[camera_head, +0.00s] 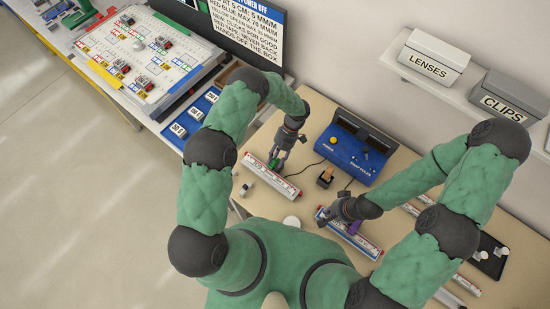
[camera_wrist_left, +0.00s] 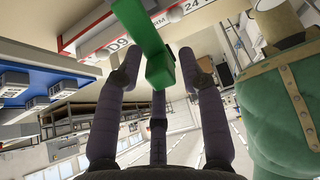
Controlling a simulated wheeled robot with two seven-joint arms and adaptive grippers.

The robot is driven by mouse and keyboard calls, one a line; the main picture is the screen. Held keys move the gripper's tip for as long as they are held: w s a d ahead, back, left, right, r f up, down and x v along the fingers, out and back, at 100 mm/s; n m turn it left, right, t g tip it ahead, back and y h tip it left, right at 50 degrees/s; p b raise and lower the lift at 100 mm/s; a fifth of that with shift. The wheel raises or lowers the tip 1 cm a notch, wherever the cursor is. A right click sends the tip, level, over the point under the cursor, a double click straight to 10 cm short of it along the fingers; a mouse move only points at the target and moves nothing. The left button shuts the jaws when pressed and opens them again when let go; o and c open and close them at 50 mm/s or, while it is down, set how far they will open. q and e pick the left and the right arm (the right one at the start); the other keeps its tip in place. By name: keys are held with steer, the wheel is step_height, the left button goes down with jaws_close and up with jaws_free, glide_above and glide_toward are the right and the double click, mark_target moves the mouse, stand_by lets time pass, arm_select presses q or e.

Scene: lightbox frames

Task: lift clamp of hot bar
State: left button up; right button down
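A bar with a white scale and red edges (camera_head: 283,186) lies on the bench, left of the middle in the head view. A green clamp piece (camera_wrist_left: 157,60) rises from a bar in the left wrist view, between my left gripper's fingers. My left gripper (camera_head: 279,160) points down over the red-edged bar, its fingers spread around the green piece with a small gap showing on one side. My right gripper (camera_head: 340,224) is at a blue-edged bar (camera_head: 367,246), beside a purple piece (camera_head: 354,228). Its fingers are too small and covered to tell whether they hold it.
A blue instrument box (camera_head: 352,152) stands behind the grippers, with a small black block (camera_head: 325,178) in front of it. More bars and a black tray (camera_head: 489,257) are at the right. A shelf with boxes (camera_head: 433,57) hangs behind.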

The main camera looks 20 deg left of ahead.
arm_select(q)
steer(key=shift+w, duration=0.15)
steer(key=v, duration=1.2)
stand_by(0.7)
